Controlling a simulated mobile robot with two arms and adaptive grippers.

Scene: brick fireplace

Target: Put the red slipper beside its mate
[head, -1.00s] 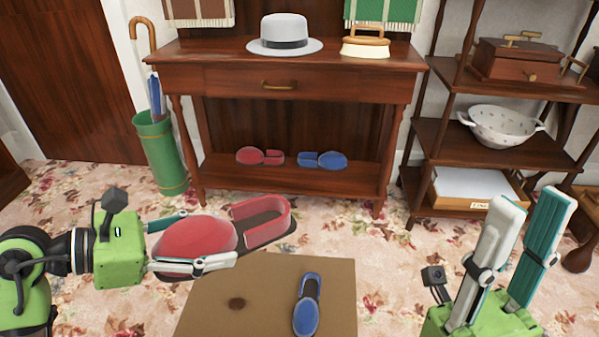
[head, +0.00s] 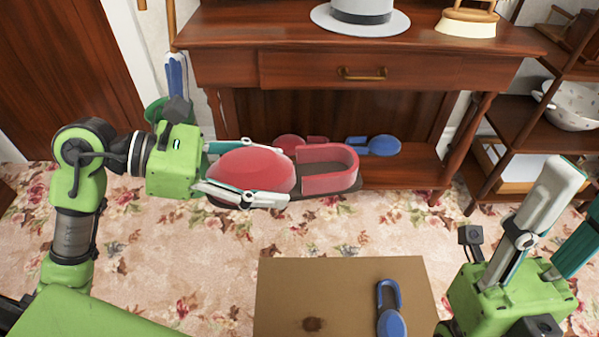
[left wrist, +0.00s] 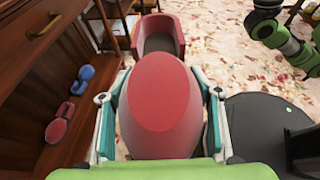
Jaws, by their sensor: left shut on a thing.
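My left gripper (head: 270,172) is shut on a red slipper (head: 328,170), with one finger on each side of its rounded toe. The held slipper is in the air in front of the console table, its open heel end pointing right; it fills the middle of the left wrist view (left wrist: 165,95). Its red mate (head: 290,143) lies on the table's low shelf (head: 405,173), partly hidden behind the held slipper; it shows clearly in the left wrist view (left wrist: 58,125). My right gripper (head: 578,195) is open and empty at the right, partly cut off by the frame edge.
A blue slipper (head: 382,145) lies on the low shelf right of the red mate. Another blue slipper (head: 392,322) lies on a brown board-like surface (head: 330,285) in front. A table leg (head: 463,150) bounds the shelf's right side. A grey hat (head: 362,18) sits on top.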

